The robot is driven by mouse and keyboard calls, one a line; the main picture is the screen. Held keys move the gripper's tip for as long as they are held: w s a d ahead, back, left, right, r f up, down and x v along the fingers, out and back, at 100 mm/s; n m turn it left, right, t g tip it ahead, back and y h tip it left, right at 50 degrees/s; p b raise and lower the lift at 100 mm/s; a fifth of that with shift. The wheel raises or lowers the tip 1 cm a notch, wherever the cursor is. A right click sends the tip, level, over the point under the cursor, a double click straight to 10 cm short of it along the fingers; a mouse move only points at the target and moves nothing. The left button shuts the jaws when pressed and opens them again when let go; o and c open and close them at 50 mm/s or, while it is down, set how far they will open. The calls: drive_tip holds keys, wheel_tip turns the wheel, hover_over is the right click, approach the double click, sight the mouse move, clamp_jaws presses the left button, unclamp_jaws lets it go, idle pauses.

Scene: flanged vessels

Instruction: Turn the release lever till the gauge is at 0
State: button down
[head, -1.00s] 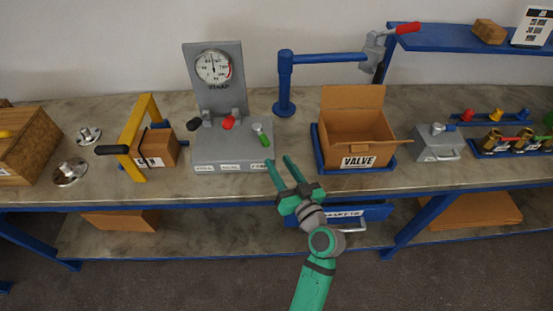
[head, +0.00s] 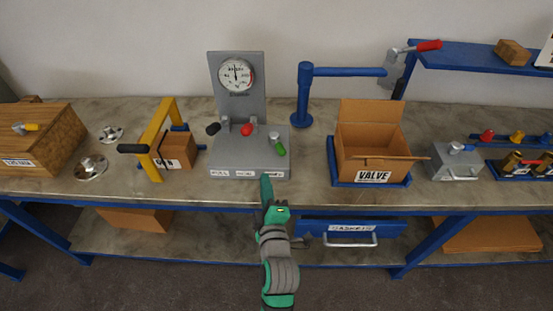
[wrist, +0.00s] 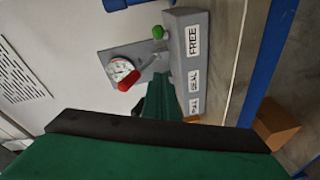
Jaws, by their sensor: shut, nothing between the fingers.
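The grey gauge stand (head: 252,80) is on the bench, with a round white gauge (head: 236,75) on its upright plate. The gauge's thin needle looks roughly upright, but its numbers are too small to read. Its base bears a black-handled lever (head: 213,129) at left, a red-handled lever (head: 246,129) in the middle and a green-handled lever (head: 280,149) at right. The wrist view shows the label FREE (wrist: 193,41) beside the green handle (wrist: 158,32). The red handle (wrist: 128,82) shows there too. My gripper (head: 266,180) is shut and empty at the stand's front edge, apart from the green handle.
A yellow frame with a black grip (head: 160,130) stands left of the stand. A blue post with a side arm (head: 305,95) and an open VALVE box (head: 370,150) stand at right. A GASKETS drawer (head: 350,232) is under the bench edge. The air before the stand is free.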

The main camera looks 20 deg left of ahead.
sight(274, 165)
drive_tip(key=shift+n, duration=0.4)
drive_tip(key=x, duration=1)
drive_tip(key=shift+w+d+r, duration=0.15)
drive_tip(key=shift+d+r, duration=0.1)
drive_tip(key=shift+w+d+f, duration=0.15)
drive_tip(key=shift+w+d, duration=0.15)
drive_tip(key=shift+d, duration=0.2)
drive_tip(key=shift+w+d+f, duration=0.2)
drive_tip(key=shift+w+d, duration=0.15)
drive_tip(key=shift+d, duration=0.15)
drive_tip(key=shift+w+d+f, duration=0.15)
drive_tip(key=shift+w+d, duration=0.15)
drive_tip(key=shift+d, duration=0.05)
drive_tip(key=shift+d, duration=0.1)
